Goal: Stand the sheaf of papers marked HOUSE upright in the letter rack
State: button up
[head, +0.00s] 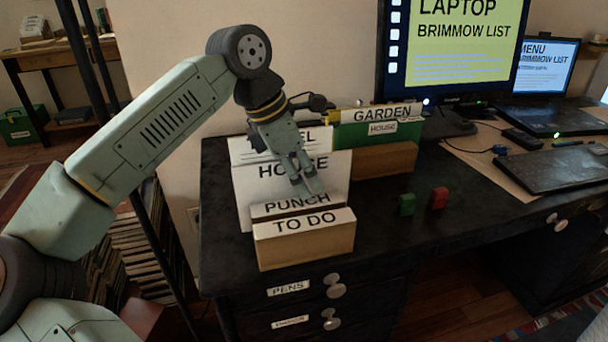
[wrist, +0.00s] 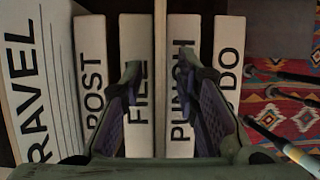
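The sheaf marked HOUSE (head: 251,180) stands upright in the letter rack (head: 306,245), behind the PUNCH label and in front of the TRAVEL sheaf (head: 236,150). In the wrist view the sheaf (wrist: 160,40) is a thin edge between the rack's FILE and PUNCH labels. My gripper (head: 306,187) is over the rack, in front of the sheaf as the head camera sees it. In the wrist view my gripper (wrist: 161,75) is open, its fingers either side of the sheaf with visible gaps. The sheaf's lower edge is hidden by the rack.

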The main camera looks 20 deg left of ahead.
jog(key=shift+r, duration=0.1)
jog(key=v, duration=1.1)
jog(key=shift+s+a+r, duration=0.1)
jog(key=shift+r, duration=0.3)
jog(key=shift+s+f, duration=0.1)
